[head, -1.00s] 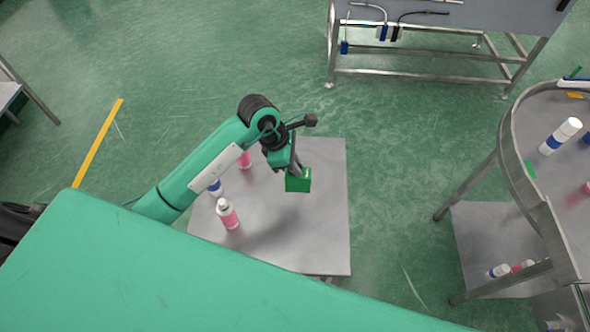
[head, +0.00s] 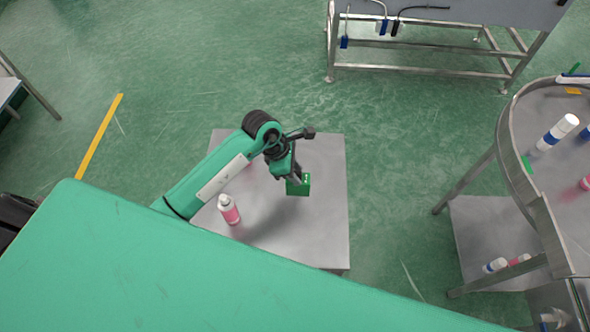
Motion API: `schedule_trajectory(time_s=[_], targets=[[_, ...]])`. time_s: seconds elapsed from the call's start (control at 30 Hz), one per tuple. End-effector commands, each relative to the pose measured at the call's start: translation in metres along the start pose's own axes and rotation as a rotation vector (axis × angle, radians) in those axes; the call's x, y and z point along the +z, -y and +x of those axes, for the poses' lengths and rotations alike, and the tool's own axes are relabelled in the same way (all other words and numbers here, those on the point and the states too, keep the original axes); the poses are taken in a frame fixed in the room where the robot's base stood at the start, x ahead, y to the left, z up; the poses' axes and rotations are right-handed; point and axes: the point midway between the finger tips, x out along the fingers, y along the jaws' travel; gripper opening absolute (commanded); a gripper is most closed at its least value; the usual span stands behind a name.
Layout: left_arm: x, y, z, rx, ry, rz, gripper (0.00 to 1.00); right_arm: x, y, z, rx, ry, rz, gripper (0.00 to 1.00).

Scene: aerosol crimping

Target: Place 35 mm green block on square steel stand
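The green block (head: 298,187) hangs at the tips of my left gripper (head: 296,176), above the right part of the square steel stand (head: 320,240). My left gripper is shut on it. A shadow lies on the stand top below and left of the block, and the block looks apart from the surface. A pink and white can (head: 229,210) stands upright on the stand, left of the block. Another pink can is mostly hidden behind my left arm. My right gripper is not in view.
A round-edged steel table (head: 545,200) with several cans is at the right, with a lower shelf (head: 480,240) holding more cans. A steel bench (head: 430,70) stands at the back. The stand's front right top is clear.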

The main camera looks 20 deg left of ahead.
Motion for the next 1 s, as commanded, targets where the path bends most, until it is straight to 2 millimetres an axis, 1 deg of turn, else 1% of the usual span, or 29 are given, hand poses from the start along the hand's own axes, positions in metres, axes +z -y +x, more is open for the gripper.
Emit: schedule_trajectory(time_s=[0.2,0.33,0.37,0.47,0.57,0.7,0.8,0.9,1.0], targets=[[0.000,0.000,-0.001,0.000,0.000,0.000,0.34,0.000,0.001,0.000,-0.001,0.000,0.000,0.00],[0.002,0.000,-0.005,0.000,0.000,-0.001,0.34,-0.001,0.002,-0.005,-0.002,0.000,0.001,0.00],[0.000,-0.001,-0.006,0.003,-0.001,0.001,0.34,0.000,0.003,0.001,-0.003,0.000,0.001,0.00],[-0.001,-0.002,-0.020,0.005,-0.001,0.003,0.34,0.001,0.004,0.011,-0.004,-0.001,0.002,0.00],[-0.002,-0.002,-0.040,0.007,-0.002,0.004,0.34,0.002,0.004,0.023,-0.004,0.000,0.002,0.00],[-0.002,-0.002,-0.072,0.007,-0.002,0.005,0.34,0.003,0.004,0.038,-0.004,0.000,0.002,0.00],[-0.001,-0.002,-0.092,0.005,-0.001,0.002,0.34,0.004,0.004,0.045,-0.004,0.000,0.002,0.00],[0.000,-0.001,-0.107,0.003,-0.001,0.001,0.34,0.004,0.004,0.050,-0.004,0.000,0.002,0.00],[0.000,-0.001,-0.116,0.003,-0.001,0.001,0.34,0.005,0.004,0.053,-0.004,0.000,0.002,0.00]])
